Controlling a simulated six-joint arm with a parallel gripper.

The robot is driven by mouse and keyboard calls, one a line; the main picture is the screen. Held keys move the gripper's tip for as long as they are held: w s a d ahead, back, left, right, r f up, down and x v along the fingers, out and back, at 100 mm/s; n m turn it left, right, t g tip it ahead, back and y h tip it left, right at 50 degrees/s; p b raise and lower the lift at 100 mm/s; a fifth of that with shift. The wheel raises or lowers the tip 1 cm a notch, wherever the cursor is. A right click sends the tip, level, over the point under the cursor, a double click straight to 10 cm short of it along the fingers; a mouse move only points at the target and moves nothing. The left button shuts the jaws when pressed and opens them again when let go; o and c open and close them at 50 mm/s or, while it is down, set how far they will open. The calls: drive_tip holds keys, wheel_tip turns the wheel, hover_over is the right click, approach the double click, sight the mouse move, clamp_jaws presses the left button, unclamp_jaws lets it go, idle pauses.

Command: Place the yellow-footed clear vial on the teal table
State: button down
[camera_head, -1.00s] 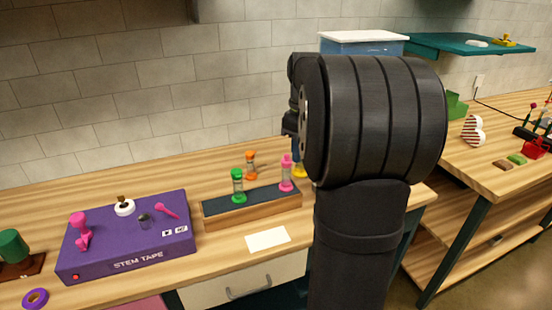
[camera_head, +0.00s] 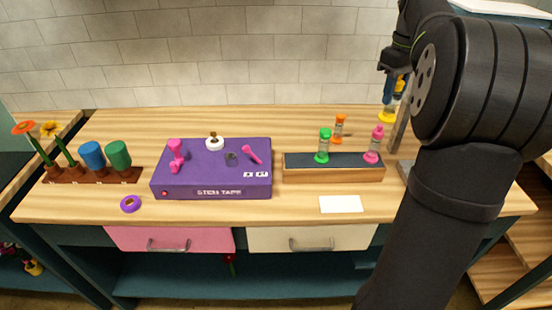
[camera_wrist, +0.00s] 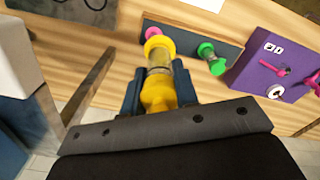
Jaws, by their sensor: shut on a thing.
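My gripper (camera_wrist: 158,88) is shut on the yellow-footed clear vial (camera_wrist: 159,62), gripping its yellow upper part in the wrist view. Its clear middle and round yellow foot show beyond the fingers. In the head view, my gripper (camera_head: 394,80) is at the upper right, and the vial's yellow foot (camera_head: 387,115) hangs below it, above the back right of the wooden bench. My arm hides part of that area. A dark teal surface (camera_head: 12,168) shows at the far left edge of the head view; I cannot tell if it is the teal table.
A wooden rack (camera_head: 330,174) has a green vial (camera_head: 323,147) and a pink vial (camera_head: 373,146) at it; an orange vial (camera_head: 339,127) stands behind. The purple stem tape box (camera_head: 212,170) and flower holder (camera_head: 92,174) are left. A grey post (camera_head: 399,128) stands near the held vial.

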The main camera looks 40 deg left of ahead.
drive_tip(key=s+a, duration=0.3)
drive_tip(key=a, duration=2.7)
wheel_tip(320, 180, down, 12)
drive_tip(key=shift+s+a+f, duration=0.8)
drive_tip(key=shift+a+f, duration=0.85)
drive_tip(key=shift+f, duration=0.15)
drive_tip(key=shift+s+a+f, duration=0.85)
drive_tip(key=shift+a+f, duration=0.8)
drive_tip(key=shift+f, duration=0.15)
drive_tip(key=shift+s+a+f, duration=0.8)
drive_tip(key=shift+a+f, duration=0.85)
drive_tip(key=shift+f, duration=0.15)
drive_tip(key=shift+f, duration=0.15)
drive_tip(key=c, duration=1.1)
unclamp_jaws()
